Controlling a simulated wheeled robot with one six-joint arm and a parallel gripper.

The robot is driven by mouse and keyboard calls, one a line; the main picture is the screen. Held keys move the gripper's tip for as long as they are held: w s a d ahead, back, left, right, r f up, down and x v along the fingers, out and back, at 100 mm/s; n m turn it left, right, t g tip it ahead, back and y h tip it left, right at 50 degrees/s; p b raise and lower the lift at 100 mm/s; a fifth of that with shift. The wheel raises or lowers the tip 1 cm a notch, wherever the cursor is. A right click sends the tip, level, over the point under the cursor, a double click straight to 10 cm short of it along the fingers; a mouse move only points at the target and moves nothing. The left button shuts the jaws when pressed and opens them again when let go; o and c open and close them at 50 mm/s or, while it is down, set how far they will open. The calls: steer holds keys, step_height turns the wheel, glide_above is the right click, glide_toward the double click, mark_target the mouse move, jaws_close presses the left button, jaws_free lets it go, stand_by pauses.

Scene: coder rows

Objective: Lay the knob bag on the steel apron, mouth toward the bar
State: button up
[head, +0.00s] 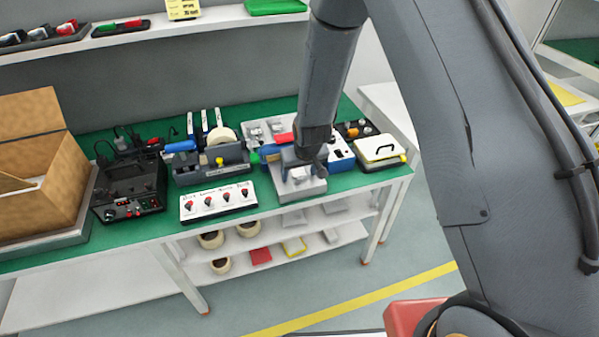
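My gripper (305,165) points down over the front edge of a green-topped bench, right of its middle. Its fingers are small and dark here, and I cannot tell whether they are open or shut. Just below it is a light grey metal plate (311,190), which looks like the steel apron. A small pale patch (298,174) shows on or above the plate under the gripper; I cannot tell if it is the knob bag. A blue-and-white machine (340,153) sits behind the plate, partly hidden by my arm. The bar is not clearly visible.
A white panel with several red-and-black knobs (218,203) lies left of the plate. Behind it stands a grey organiser (212,165). A black device (128,190) and an open cardboard box (38,165) are farther left. A yellow-and-white case (380,150) is at right.

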steer(key=shift+s+r, duration=0.1)
steer(key=shift+r, duration=0.4)
steer(key=p+v, duration=0.2)
steer(key=v, duration=0.9)
steer(key=shift+s+p, duration=0.2)
steer(key=shift+p, duration=0.1)
steer(key=s+d+r+m+g, duration=0.1)
steer(key=s+d+r, duration=0.5)
steer(key=s+d, duration=0.2)
steer(key=s+d+r+m+h, duration=0.1)
steer(key=s+d+r+m, duration=0.1)
steer(key=s+d+r, duration=0.5)
steer(key=s+d, duration=0.1)
steer(key=s, duration=0.2)
steer(key=shift+s+g, duration=0.2)
steer(key=shift+g, duration=0.2)
steer(key=shift+r, duration=0.15)
step_height(320, 180, down, 8)
steer(key=g+b, duration=0.1)
steer(key=b, duration=0.6)
